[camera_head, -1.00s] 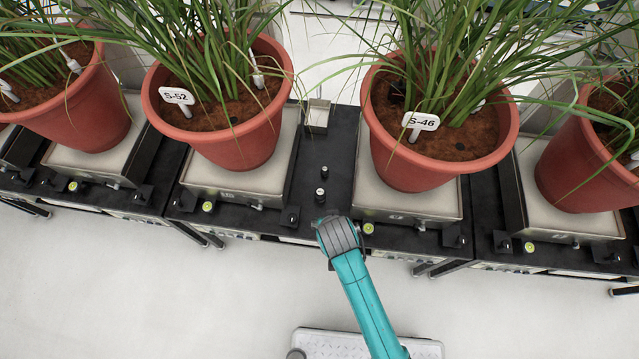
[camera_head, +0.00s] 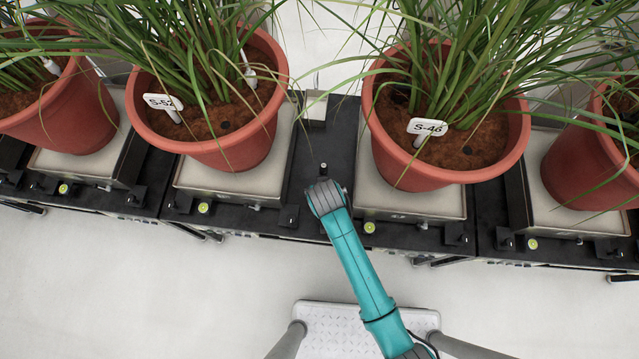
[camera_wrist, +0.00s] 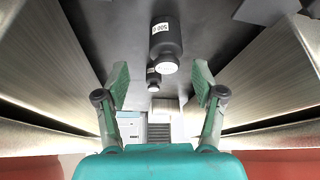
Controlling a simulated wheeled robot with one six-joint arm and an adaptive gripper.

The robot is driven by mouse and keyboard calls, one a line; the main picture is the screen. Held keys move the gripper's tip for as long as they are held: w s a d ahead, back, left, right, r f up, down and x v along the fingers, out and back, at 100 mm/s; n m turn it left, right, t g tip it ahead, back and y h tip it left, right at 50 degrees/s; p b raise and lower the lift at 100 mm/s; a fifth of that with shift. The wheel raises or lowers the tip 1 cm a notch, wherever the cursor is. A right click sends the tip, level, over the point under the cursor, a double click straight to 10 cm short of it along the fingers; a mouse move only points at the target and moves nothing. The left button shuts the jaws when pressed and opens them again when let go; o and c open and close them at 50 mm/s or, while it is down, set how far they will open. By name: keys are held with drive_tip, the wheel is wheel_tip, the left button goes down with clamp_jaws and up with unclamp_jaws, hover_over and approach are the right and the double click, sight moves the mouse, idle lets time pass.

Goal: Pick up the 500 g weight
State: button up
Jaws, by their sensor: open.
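The 500 g weight (camera_wrist: 166,38) is a dark cylinder with a white label and a pale end, at the top middle of the wrist view. My gripper (camera_wrist: 161,75) is open and empty, its two green fingers spread left and right. The weight appears between and beyond the fingertips, with no visible contact. In the head view my gripper (camera_head: 327,197) is over the dark strip between two scales, and my arm seems to hide the 500 g weight there.
A smaller dark weight (camera_wrist: 152,77) stands by the 500 g one; a small weight also shows in the head view (camera_head: 323,168). Scales with pots S-52 (camera_head: 225,155) and S-46 (camera_head: 420,176) flank the strip. A small metal box (camera_head: 316,109) is behind. Long leaves overhang.

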drive_tip(key=x, duration=0.5)
drive_tip(key=shift+s+a, duration=0.15)
drive_tip(key=shift+a, duration=0.2)
clamp_jaws()
